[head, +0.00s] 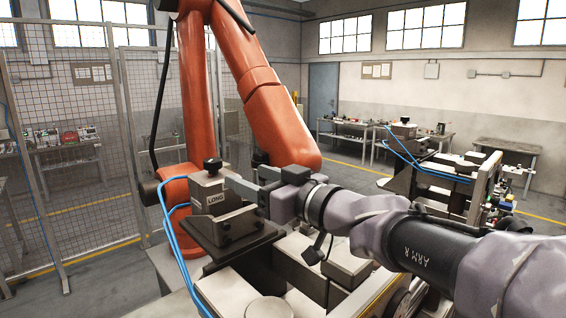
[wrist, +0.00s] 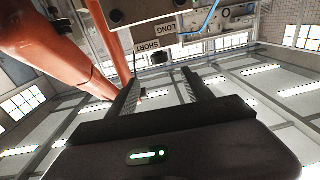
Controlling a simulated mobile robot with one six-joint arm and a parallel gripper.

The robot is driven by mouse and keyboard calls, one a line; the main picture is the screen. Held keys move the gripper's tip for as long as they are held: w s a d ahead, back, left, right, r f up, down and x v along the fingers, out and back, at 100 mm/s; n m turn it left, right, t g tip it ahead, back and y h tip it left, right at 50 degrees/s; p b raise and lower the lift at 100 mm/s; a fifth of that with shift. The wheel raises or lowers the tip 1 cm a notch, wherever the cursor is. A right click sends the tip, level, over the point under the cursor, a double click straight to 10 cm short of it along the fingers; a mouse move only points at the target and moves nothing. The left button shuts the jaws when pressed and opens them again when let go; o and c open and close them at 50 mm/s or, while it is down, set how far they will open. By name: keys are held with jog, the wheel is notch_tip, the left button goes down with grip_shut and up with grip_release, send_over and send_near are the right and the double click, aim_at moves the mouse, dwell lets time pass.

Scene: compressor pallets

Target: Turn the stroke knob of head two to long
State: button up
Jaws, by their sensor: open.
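A grey head block (head: 208,190) with a LONG plate (head: 216,199) stands left of centre in the head view, with a black knob (head: 213,164) on top. No head number is readable there. My gripper (head: 245,177) is open and empty, just right of the block, its fingers pointing left towards it. In the wrist view, the picture is inverted: plates reading LONG (wrist: 155,30) and SHORT (wrist: 150,45) show beyond my gripper (wrist: 160,77). A small dark knob (wrist: 158,58) shows in the gap between the fingertips, apart from them. The knob's setting cannot be told.
An orange robot arm (head: 262,105) stands close behind the block. Blue hoses (head: 172,232) run along its left side. A similar unit with a dark knob (head: 405,120) stands at the back right. Mesh fencing (head: 70,180) closes the left side.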

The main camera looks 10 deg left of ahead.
aim_at(218, 167)
jog(key=p+x, duration=0.1)
jog(key=x, duration=0.8)
jog(key=f+p+x, duration=0.1)
jog(key=x, duration=0.4)
jog(key=shift+p, duration=0.35)
